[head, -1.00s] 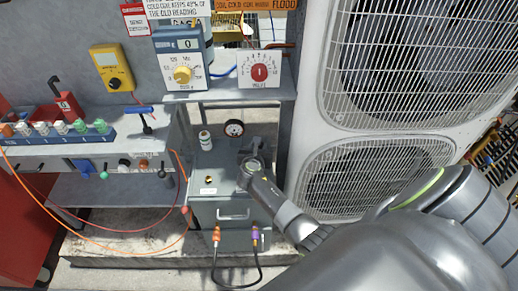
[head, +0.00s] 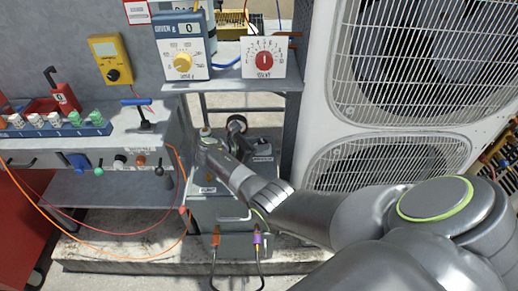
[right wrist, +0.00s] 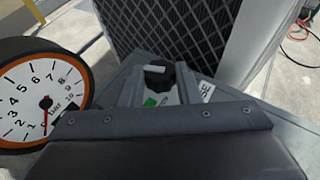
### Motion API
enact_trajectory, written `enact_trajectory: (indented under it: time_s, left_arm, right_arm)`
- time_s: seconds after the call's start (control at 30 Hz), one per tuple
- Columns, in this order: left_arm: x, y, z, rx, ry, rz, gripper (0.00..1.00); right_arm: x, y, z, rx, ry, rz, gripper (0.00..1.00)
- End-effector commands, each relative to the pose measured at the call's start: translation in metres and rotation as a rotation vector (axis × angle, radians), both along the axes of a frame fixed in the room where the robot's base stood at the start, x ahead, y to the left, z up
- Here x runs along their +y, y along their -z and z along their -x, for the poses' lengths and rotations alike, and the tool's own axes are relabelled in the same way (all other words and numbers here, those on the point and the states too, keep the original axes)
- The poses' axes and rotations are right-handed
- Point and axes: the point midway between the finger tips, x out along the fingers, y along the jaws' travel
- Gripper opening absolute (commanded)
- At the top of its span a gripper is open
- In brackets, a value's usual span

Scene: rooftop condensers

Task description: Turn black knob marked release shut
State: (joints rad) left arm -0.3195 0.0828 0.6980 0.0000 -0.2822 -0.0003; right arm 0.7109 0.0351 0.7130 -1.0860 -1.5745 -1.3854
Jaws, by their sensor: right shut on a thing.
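The black knob (right wrist: 157,75) shows in the right wrist view, with a paler bar across its top. My right gripper (right wrist: 158,82) is shut on it, one finger on each side. A green mark lies just below the knob, and a white label (right wrist: 207,91) with partly readable letters is to its right. In the head view my right wrist (head: 208,143) is over the grey box (head: 222,212) under the shelf, and it hides the knob and fingertips. My left gripper is not in view.
A round orange-rimmed gauge (right wrist: 42,92) stands close left of my gripper, its needle near 0. Large condenser units (head: 390,160) stand to the right. A shelf (head: 235,84) with a blue meter (head: 183,45) and a red-knobbed dial box (head: 264,58) is above. Cables hang at left.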

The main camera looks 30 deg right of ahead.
Motion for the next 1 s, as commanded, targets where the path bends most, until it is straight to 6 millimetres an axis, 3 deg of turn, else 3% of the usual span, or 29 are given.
enact_trajectory:
  time_s: [0.67,0.7,0.87,1.0]
  left_arm:
    - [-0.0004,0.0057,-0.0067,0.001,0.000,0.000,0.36]
    - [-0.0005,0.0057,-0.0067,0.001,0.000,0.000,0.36]
    - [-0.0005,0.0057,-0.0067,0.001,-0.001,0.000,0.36]
    - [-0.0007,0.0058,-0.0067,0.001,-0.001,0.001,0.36]
  right_arm:
    - [0.0001,0.0007,-0.0011,0.000,0.068,-0.003,0.07]
    - [0.0001,0.0007,-0.0011,0.000,0.068,-0.003,0.31]
    - [0.0001,0.0006,-0.0011,0.000,0.067,-0.003,0.52]
    - [0.0000,0.0004,-0.0011,0.000,0.067,-0.002,0.52]
